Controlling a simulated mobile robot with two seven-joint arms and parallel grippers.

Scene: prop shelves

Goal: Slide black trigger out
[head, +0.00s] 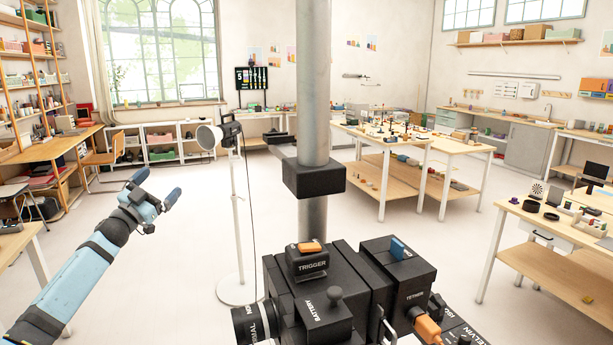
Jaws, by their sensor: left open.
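The black trigger (309,266) is a small block with white TRIGGER lettering and an orange piece on top. It sits in the upper left part of a black rig (350,267) at the bottom centre. A block marked BATTERY (323,312) is just in front of it. My left gripper (159,188) is open and empty, out over the floor to the left, well apart from the trigger. My right gripper is not in view.
A thick grey pole (313,110) with a black collar rises behind the rig. A lamp on a white stand (238,200) is between my left gripper and the pole. Wooden tables (540,218) stand to the right. The floor around my left gripper is clear.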

